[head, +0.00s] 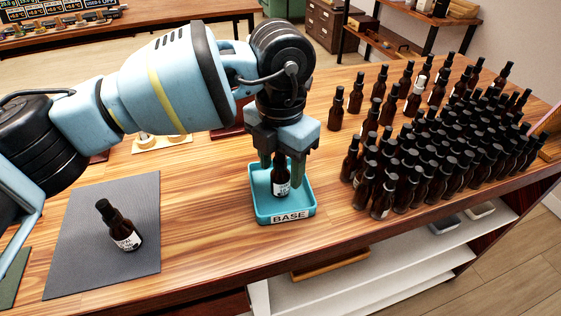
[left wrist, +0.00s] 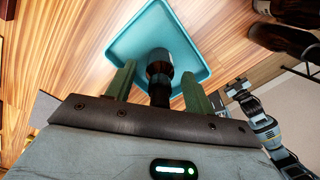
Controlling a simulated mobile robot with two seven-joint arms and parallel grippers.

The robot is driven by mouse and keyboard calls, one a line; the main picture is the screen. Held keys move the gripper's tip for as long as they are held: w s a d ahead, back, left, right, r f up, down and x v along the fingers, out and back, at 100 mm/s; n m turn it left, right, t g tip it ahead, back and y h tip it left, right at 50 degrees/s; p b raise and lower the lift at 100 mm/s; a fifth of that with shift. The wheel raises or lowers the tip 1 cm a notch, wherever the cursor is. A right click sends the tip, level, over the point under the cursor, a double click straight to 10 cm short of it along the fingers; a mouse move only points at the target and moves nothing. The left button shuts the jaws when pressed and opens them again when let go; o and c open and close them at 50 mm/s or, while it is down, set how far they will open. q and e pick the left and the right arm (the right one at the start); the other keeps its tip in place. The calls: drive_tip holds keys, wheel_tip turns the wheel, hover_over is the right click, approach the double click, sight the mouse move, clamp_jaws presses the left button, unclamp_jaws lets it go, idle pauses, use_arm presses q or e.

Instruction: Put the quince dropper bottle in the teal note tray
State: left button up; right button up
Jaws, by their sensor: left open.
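A small brown dropper bottle (head: 281,188) with a white label stands in the teal tray (head: 309,203), whose front reads "BASE". I cannot read the bottle's label, so I cannot tell if it is the quince one. My left gripper (head: 281,172) is open, its green fingers down on either side of the bottle. In the left wrist view the bottle's dark top (left wrist: 160,75) lies between the fingers (left wrist: 160,90), with gaps on both sides, over the teal tray (left wrist: 133,38). My right gripper (left wrist: 238,90) appears small there, its jaws unclear.
Another dropper bottle (head: 121,228) stands on a grey mat (head: 75,235) at the left. The wood (head: 215,235) between mat and tray is clear.

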use_arm(q)
drive_tip(key=shift+r, duration=0.1)
wheel_tip(320, 180, up, 12)
drive_tip(key=shift+r, duration=0.1)
idle(0.4)
